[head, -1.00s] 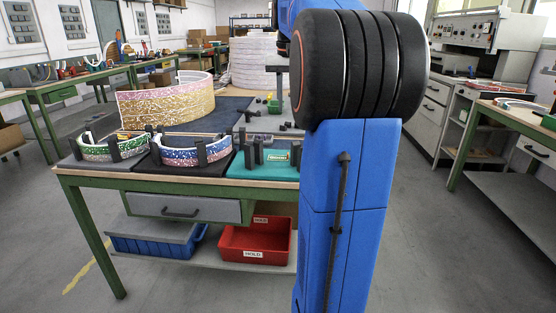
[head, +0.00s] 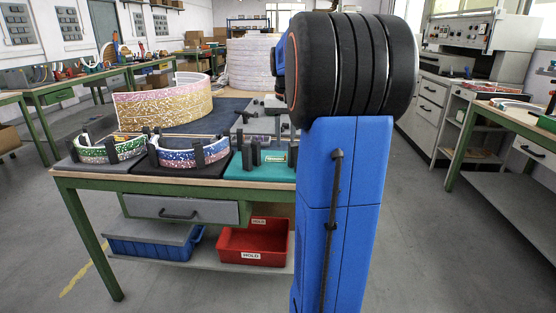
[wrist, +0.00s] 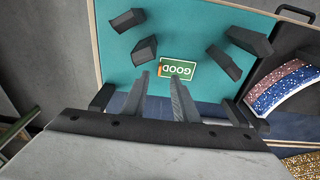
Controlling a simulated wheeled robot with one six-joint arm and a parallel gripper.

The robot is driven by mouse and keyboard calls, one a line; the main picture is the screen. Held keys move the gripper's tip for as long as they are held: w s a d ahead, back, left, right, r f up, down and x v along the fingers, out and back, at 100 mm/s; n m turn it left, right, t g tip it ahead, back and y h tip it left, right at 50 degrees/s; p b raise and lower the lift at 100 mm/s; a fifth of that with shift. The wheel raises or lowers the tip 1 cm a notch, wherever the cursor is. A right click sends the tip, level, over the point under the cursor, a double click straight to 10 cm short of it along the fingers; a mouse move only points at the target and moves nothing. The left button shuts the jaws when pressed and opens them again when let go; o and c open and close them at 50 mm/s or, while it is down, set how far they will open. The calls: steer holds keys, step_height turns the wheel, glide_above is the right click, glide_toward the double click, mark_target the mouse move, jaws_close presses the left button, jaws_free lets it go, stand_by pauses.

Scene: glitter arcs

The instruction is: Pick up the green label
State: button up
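The green label (wrist: 181,68), with white "GOOD" lettering and an orange end, lies flat on a teal mat (wrist: 205,20). It also shows small in the head view (head: 276,156), on the teal mat at the right end of the bench. My gripper (wrist: 159,75) is open and empty, with two grey fingers pointing toward the label in the wrist view. The fingertips appear just short of the label's near edge; their height above it is unclear. In the head view, my gripper shows partly above the bench, and my arm hides the mat's right end.
Several black upright blocks (wrist: 222,62) stand on the mat at both sides of the label. A blue-and-pink glitter arc (head: 191,153) and a green-and-white one (head: 110,150) stand to the left. A red bin (head: 252,245) sits on the lower shelf.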

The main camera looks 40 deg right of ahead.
mark_target(276, 156)
steer(key=shift+w+d+f, duration=0.1)
steer(key=shift+d+f, duration=0.05)
steer(key=shift+f, duration=1.05)
steer(key=shift+w+d+f, duration=0.1)
steer(key=shift+f, duration=1.05)
jaws_close()
